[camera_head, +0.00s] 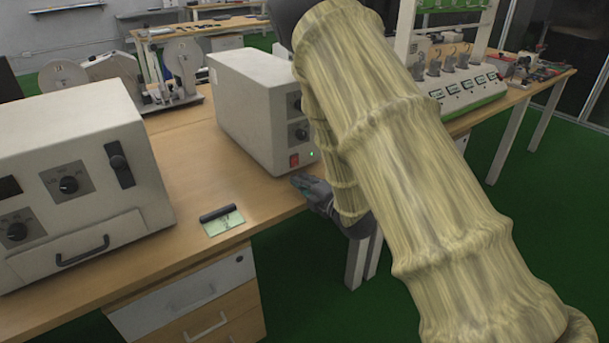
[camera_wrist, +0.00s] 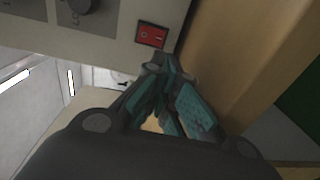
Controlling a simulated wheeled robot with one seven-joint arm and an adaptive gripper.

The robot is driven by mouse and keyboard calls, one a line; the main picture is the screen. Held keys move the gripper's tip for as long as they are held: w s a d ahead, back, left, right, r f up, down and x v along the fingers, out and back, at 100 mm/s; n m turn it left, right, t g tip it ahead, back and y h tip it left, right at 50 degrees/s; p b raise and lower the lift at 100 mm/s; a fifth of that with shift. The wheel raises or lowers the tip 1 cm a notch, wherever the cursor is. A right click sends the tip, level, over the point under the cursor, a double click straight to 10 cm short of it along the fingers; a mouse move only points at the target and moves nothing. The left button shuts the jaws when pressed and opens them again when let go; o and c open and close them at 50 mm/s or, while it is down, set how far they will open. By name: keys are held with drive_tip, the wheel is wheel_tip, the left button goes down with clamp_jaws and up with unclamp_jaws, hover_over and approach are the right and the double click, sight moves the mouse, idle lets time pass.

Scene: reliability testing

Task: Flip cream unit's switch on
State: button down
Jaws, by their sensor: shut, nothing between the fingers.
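The cream unit (camera_head: 250,112) stands on the wooden bench, its front partly hidden by my arm in the head view. In the wrist view the red rocker switch (camera_wrist: 152,35) shows at the panel's edge. My gripper (camera_head: 302,182) is shut and empty, just in front of and below the switch. In the wrist view its teal fingertips (camera_wrist: 160,68) are close to the switch; I cannot tell whether they touch it.
A larger cream machine (camera_head: 75,150) with knobs and a handle stands at the left. A small green card device (camera_head: 222,221) lies on the bench (camera_head: 190,240) between the units. A rack (camera_head: 465,85) with several gauges stands behind my arm.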

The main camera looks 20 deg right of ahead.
drive_tip(key=f+v, duration=0.2)
drive_tip(key=v, duration=0.7)
drive_tip(key=shift+s, duration=0.15)
drive_tip(key=s+f+m+g+h, duration=0.2)
drive_tip(key=s+f+m+g, duration=0.2)
drive_tip(key=s+f+m, duration=0.55)
drive_tip(key=s+f+m+g+h, duration=0.35)
drive_tip(key=s+f, duration=0.25)
drive_tip(key=f, duration=0.9)
drive_tip(key=s+a+f+m+g, duration=0.1)
drive_tip(key=s+f+m+g, duration=0.3)
drive_tip(key=s, duration=0.5)
drive_tip(key=s+a+f+m+g, duration=0.1)
drive_tip(key=s+f+m+g, duration=0.2)
drive_tip(key=s+f, duration=0.4)
drive_tip(key=s+a+r+m+g, duration=0.1)
drive_tip(key=s+m+g, duration=0.1)
drive_tip(key=s, duration=0.6)
wheel_tip(320, 180, up, 14)
drive_tip(key=p, duration=1.5)
drive_tip(key=shift+w, duration=0.25)
drive_tip(key=shift+r, duration=0.1)
